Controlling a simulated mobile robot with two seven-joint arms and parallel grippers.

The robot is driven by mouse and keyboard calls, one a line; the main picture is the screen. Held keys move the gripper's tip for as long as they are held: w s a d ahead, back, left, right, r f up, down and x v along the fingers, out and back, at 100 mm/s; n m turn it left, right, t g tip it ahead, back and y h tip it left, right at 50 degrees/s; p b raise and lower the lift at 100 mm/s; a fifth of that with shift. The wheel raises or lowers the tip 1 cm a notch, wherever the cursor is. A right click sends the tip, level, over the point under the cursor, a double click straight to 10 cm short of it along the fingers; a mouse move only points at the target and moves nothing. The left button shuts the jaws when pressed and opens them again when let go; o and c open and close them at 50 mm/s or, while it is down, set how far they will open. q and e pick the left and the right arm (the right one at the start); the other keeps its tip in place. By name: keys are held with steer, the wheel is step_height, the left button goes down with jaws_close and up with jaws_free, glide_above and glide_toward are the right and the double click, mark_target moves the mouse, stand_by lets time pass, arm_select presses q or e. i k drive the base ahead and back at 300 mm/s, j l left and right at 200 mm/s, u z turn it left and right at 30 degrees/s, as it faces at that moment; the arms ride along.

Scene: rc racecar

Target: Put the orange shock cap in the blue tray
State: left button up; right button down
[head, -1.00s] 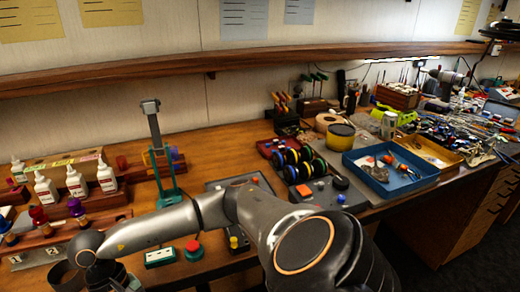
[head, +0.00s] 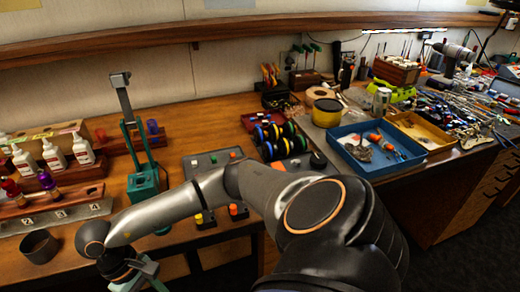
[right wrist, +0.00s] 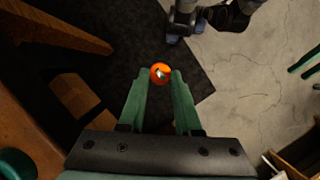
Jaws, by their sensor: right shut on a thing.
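My right gripper (right wrist: 160,85) has green fingers, shut on the orange shock cap (right wrist: 160,72) at their tips in the right wrist view. The cap is small, round and bright orange, held over the dark floor mat. In the head view my right gripper (head: 138,277) is at the bottom left, partly cut off, and the cap cannot be made out there. The blue tray (head: 346,160) is on the bench, right of centre, far to the right of that gripper. It holds orange-handled tools and a grey piece. My left gripper is not identifiable in any view.
A green stand (head: 142,183), a dark cup (head: 40,246) and a grey button panel (head: 205,166) are near my right arm. Black wheels with coloured rims (head: 280,142) and a yellow-and-black tin (head: 327,112) stand left of the tray. A cardboard-coloured tray (head: 440,142) adjoins it.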

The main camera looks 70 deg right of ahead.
mark_target(405, 155)
steer(key=k+l, duration=0.8)
steer(key=l, duration=0.15)
steer(key=k+l, duration=1.65)
steer(key=l, duration=0.2)
steer(key=i, duration=0.4)
